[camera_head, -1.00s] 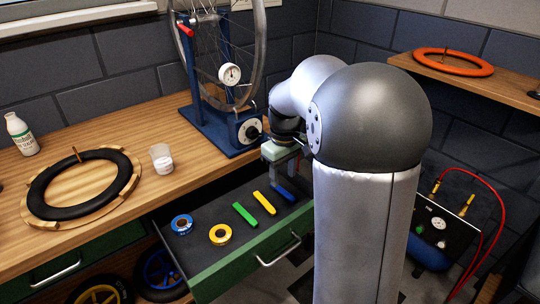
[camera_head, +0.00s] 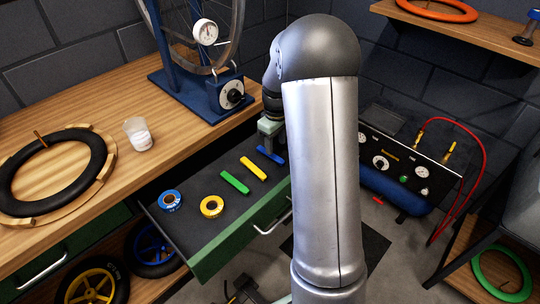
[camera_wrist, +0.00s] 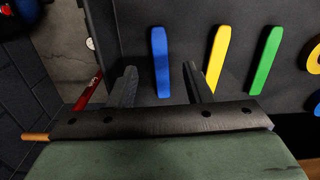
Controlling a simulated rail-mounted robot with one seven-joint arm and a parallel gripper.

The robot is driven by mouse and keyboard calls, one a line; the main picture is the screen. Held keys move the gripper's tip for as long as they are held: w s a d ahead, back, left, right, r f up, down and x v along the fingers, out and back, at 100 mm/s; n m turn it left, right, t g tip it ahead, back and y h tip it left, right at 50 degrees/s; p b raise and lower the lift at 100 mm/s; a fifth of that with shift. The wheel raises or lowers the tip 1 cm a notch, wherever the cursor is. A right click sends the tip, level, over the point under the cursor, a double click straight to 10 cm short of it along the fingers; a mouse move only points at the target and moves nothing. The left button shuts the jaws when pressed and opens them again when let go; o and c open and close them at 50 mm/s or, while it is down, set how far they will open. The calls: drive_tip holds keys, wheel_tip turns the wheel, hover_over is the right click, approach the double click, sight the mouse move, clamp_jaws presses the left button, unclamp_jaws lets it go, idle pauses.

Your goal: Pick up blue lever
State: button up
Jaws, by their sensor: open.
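The blue lever (camera_head: 269,156) lies flat in the open drawer, at the right end of a row of levers. In the wrist view the blue lever (camera_wrist: 160,62) lies ahead of and between the two fingers. My gripper (camera_wrist: 160,82) is open and empty, with the lever's near end close to the gap between the fingertips. In the head view my gripper (camera_head: 270,137) is at the drawer's right end, by the blue lever, and partly hidden by my arm. I cannot tell its exact height above the drawer floor.
A yellow lever (camera_head: 253,169) and a green lever (camera_head: 235,183) lie left of the blue one. A blue tape roll (camera_head: 170,201) and a yellow tape roll (camera_head: 212,207) lie farther left. The drawer's green front (camera_head: 235,248) and the bench edge bound the space.

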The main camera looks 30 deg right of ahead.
sight(273, 155)
drive_tip(key=shift+w+a+f, duration=0.1)
drive_tip(key=shift+w+f, duration=0.05)
drive_tip(key=shift+f, duration=0.75)
drive_tip(key=shift+w+a+f, duration=0.1)
drive_tip(key=shift+w+f, duration=0.1)
drive_tip(key=shift+f, duration=0.7)
drive_tip(key=shift+w+f, duration=0.15)
drive_tip(key=shift+f, duration=0.75)
clamp_jaws()
